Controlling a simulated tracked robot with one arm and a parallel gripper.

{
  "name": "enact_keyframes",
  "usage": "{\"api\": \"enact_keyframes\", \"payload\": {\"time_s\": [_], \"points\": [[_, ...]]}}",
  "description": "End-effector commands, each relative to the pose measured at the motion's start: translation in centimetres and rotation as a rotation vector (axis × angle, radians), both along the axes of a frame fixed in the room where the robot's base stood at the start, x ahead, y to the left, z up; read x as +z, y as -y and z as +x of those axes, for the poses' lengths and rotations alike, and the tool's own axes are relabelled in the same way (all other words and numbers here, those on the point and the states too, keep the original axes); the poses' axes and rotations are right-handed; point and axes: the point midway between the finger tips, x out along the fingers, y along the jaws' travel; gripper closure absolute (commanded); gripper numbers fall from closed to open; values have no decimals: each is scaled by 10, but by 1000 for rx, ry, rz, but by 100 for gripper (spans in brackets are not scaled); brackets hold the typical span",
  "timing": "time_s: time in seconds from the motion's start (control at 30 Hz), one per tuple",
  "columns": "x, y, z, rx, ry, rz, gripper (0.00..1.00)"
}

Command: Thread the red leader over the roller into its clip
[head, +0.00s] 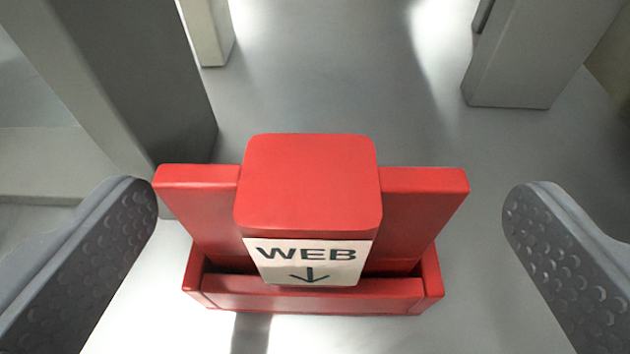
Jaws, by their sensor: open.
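A red piece with a raised block on top (308,185) sits between the fingers of my gripper (330,225) in the head view. A white label on its near face reads "WEB" with a down arrow (308,262). Its lower part sits in a red tray-like holder (310,297). I cannot tell whether this piece is the leader or its clip. My gripper is open, with one grey textured finger at each side and a gap on both sides of the red piece. No roller can be made out.
A grey post (140,80) stands close at the left, behind the left finger. Another grey post (535,60) stands at the back right, and a pale post (208,30) at the back left. The grey floor (340,80) behind the red piece is clear.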

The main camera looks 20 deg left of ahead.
Motion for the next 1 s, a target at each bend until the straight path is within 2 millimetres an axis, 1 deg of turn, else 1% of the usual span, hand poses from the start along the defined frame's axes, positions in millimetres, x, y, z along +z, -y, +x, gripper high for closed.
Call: {"api": "enact_keyframes", "payload": {"time_s": [0.23, 0.3, 0.4, 0.67, 0.7, 0.77, 0.8, 0.83, 0.87, 1.0], "points": [[-18, -11, 21, 0, -3, -1, 2], [-20, -13, 30, 0, -1, 0, 2], [-22, -16, 38, 0, -2, -1, 2], [-22, -16, 40, 0, -2, -1, 2], [-22, -16, 40, 0, -2, -1, 13], [-22, -16, 40, 0, -2, -1, 30], [-22, -16, 40, 0, -2, -1, 41], [-22, -16, 40, 0, -2, -1, 49], [-22, -16, 40, 0, -2, -1, 51], [-21, -17, 40, 0, -2, -1, 51]]}}
